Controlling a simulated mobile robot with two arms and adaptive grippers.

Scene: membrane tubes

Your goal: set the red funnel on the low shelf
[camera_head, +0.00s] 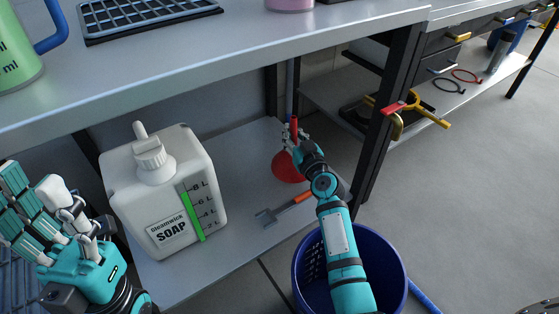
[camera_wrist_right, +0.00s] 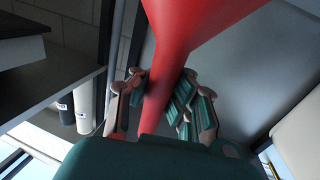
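The red funnel (camera_head: 287,168) is over the right part of the low shelf (camera_head: 240,160), wide mouth down and spout up. I cannot tell if its rim touches the shelf. My right gripper (camera_head: 292,135) is shut on its spout. In the right wrist view the fingers (camera_wrist_right: 155,100) lie on both sides of the funnel's narrow stem (camera_wrist_right: 160,85), with the cone widening away. My left gripper (camera_head: 45,195) is at the left, fingers spread and empty, beside the soap jug.
A white soap jug (camera_head: 165,190) stands on the low shelf's left part. A scraper with an orange handle (camera_head: 285,209) lies near the shelf's front edge. A blue bin (camera_head: 310,262) stands on the floor under my right arm. The upper worktop (camera_head: 240,50) overhangs the shelf.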

